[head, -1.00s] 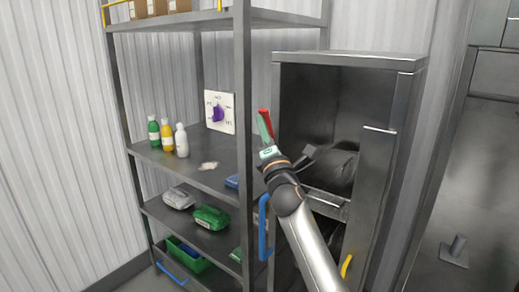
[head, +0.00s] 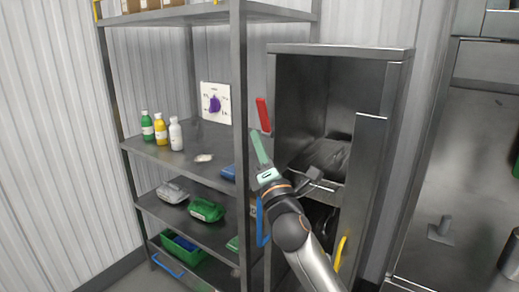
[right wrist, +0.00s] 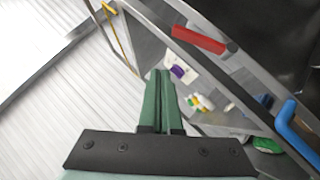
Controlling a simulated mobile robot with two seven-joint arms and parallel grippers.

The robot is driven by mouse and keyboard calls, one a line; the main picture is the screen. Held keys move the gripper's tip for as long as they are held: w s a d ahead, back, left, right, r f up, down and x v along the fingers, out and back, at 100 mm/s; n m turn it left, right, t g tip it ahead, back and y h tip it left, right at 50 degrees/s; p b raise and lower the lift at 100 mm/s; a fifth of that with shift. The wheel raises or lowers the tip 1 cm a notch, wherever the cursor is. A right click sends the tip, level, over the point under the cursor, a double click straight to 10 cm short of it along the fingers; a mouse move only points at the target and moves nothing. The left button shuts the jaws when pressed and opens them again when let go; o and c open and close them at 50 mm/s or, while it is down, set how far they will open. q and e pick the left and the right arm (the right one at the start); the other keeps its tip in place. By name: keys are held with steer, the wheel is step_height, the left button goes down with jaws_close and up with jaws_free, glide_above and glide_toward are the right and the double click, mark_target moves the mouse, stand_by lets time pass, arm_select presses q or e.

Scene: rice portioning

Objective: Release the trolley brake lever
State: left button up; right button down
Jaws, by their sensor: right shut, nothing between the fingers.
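A red lever (head: 263,115) stands steeply, leaning slightly left, beside the left front edge of the open metal cabinet (head: 341,49). It also shows in the right wrist view (right wrist: 199,39), to the upper right of the fingers. No label marks it as the brake lever. My right gripper (head: 257,136), with green fingers, is shut and empty. Its fingertips are just below the red lever, with a small gap in the head view. The closed fingers also show in the right wrist view (right wrist: 160,80). My left gripper is not in view.
A metal shelf rack (head: 239,60) stands left of the cabinet, with bottles (head: 160,130) and green and grey packs. A blue handle (head: 262,222) and a yellow handle (head: 341,252) are lower down. A white panel with a purple knob (head: 215,104) is behind the rack.

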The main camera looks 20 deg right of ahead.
steer(key=shift+v, duration=1)
steer(key=shift+s+a+r, duration=0.1)
steer(key=shift+r, duration=0.1)
steer(key=s+f+m+g, duration=0.2)
steer(key=s+f+m, duration=0.1)
steer(key=f, duration=0.7)
steer(key=s+f+m+g+y, duration=0.1)
steer(key=s+f+m+g, duration=0.2)
steer(key=f, duration=0.6)
steer(key=s+f+m+g, duration=0.2)
steer(key=f+m, duration=0.2)
steer(key=f, duration=0.6)
steer(key=s+a+f+m+g+y, duration=0.1)
steer(key=s+f+m+g, duration=0.6)
steer(key=s+f, duration=1.4)
steer(key=s+m, duration=0.3)
steer(key=m, duration=0.2)
steer(key=shift+a+f, duration=0.15)
steer(key=shift+a, duration=0.2)
